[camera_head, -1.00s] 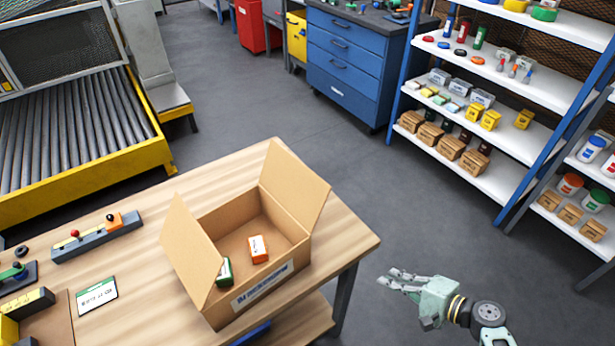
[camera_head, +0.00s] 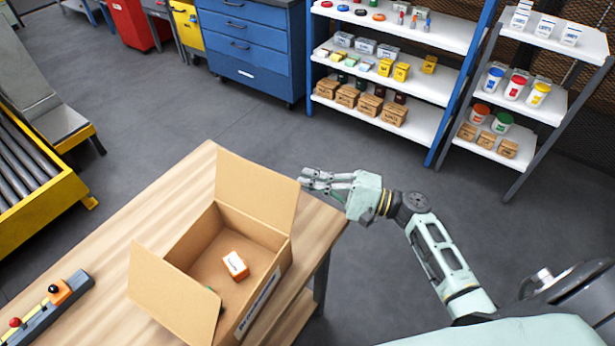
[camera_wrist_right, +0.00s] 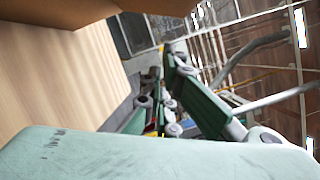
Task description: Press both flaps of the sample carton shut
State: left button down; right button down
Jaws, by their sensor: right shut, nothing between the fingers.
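The sample carton (camera_head: 262,291) is an open brown cardboard box on the wooden table. Its far-right flap (camera_head: 256,193) stands up and leans outward. Its near-left flap (camera_head: 173,292) also stands open and tilts outward. Inside lies an orange and white box (camera_head: 235,265), and a sliver of something green shows behind the near-left flap. My right gripper (camera_head: 305,180) is shut and empty, just right of the far-right flap, with a small gap in the picture. In the right wrist view its fingers (camera_wrist_right: 165,95) point away beside the carton (camera_wrist_right: 60,12). My left gripper is not in view.
The wooden table (camera_head: 185,185) has clear surface behind the carton. A block with red and black knobs (camera_head: 48,303) sits at the left. A blue drawer cabinet (camera_head: 252,50) and shelves (camera_head: 415,120) stand across open grey floor.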

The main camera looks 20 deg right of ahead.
aim_at(273, 179)
jog(key=a+p, duration=0.1)
jog(key=a, duration=0.1)
jog(key=w+a+r+p, duration=0.1)
jog(key=a+p, duration=0.1)
jog(key=a, duration=0.1)
jog(key=a+r+p, duration=0.1)
jog(key=a+p, duration=0.1)
jog(key=a, duration=0.1)
jog(key=shift+w+a+r, duration=0.1)
jog(key=shift+w+r, duration=0.05)
jog(key=shift+w, duration=0.25)
